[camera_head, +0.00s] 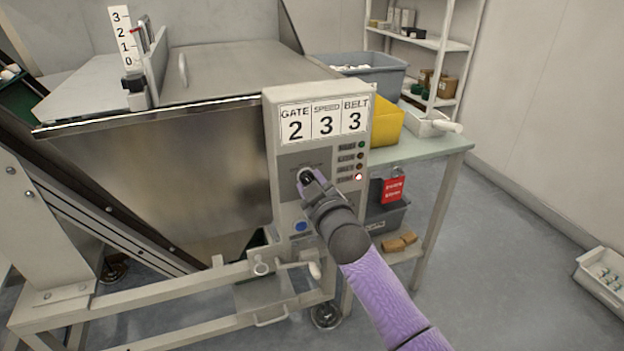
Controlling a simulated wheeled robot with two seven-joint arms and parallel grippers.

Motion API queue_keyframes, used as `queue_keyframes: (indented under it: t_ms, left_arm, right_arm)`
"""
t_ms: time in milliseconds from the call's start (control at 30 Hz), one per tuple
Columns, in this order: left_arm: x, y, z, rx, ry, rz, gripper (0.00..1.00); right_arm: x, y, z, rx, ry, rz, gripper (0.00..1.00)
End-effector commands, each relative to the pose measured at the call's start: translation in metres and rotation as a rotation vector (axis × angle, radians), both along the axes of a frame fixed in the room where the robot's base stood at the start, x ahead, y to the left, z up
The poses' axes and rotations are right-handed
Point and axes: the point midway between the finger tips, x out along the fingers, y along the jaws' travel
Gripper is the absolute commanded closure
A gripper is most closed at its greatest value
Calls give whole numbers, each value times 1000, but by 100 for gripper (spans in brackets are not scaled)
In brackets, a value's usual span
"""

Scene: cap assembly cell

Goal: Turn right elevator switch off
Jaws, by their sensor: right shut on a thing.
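The right elevator's control panel (293,159) stands upright at the front right corner of the metal hopper. Its labels read GATE 2, SPEED 3, BELT 3. A small column of lamps sits below them, and the lowest lamp (359,177) glows. The switch (305,176) is a round dark knob on the panel, largely hidden by my fingers. My right gripper (312,181) reaches in from the lower right and is shut on the switch. The knob's exact angle cannot be told. My left gripper is not in view.
A blue button (301,226) sits below the switch. The hopper (165,170) fills the left. A table (430,148) with a yellow bin (387,122) and a grey bin (375,75) stands behind the panel. A white crate (603,280) is on the floor at the right edge.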

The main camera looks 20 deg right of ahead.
Motion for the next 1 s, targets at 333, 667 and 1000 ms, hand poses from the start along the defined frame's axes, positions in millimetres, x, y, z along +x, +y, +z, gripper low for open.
queue_keyframes:
  t_ms: [333, 667, 1000]
  left_arm:
    - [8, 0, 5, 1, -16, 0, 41]
    - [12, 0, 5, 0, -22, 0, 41]
    - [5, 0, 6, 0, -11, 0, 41]
  right_arm:
    - [0, 0, 0, -151, -3, 1, 100]
    - [0, -1, -1, -186, -4, 1, 100]
    - [0, -1, -1, -185, -4, 1, 42]
